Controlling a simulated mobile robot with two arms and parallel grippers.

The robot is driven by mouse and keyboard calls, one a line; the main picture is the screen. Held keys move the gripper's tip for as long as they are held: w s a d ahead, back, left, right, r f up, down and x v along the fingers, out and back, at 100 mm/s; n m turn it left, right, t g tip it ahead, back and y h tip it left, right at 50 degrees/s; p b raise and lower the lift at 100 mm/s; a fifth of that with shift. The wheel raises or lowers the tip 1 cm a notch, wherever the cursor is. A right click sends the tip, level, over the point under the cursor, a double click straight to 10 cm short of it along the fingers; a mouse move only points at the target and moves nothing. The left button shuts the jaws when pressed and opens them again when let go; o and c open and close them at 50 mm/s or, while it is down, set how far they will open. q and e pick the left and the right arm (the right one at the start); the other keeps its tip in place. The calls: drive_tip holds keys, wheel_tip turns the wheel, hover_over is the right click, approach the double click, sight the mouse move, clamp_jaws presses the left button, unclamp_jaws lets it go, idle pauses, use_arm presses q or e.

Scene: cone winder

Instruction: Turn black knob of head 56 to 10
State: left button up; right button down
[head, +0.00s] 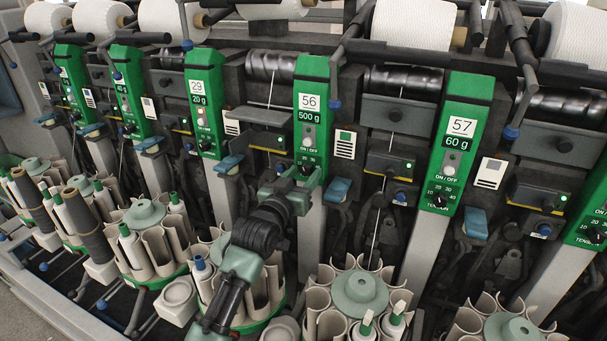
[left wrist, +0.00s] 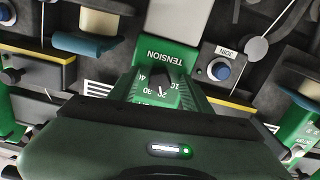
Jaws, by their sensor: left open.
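Head 56 has a green panel (head: 311,120) with a "56" label and a "500 g" display in the middle of the head view. Its black knob (head: 306,168) is low on the panel, partly hidden by my left gripper (head: 301,180). My right gripper is not in view.
Head 57 (head: 460,140) stands to the right and head 29 (head: 205,105) to the left, with similar panels. Blue levers (head: 338,189) stick out beside the panels. Below are round bobbin magazines (head: 360,292). White yarn cones (head: 412,30) sit above.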

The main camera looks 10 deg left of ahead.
use_arm(q)
clamp_jaws()
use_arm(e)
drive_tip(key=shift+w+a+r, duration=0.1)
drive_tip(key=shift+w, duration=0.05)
use_arm(q)
drive_tip(key=shift+r, duration=0.1)
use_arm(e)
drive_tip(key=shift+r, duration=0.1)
use_arm(q)
drive_tip(key=n+p, duration=0.3)
drive_tip(key=n, duration=0.1)
drive_tip(key=shift+r, duration=0.1)
drive_tip(key=n+p, duration=0.2)
drive_tip(key=n, duration=0.1)
drive_tip(key=shift+d, duration=0.1)
drive_tip(key=shift+n+p, duration=0.5)
drive_tip(key=shift+n, duration=0.9)
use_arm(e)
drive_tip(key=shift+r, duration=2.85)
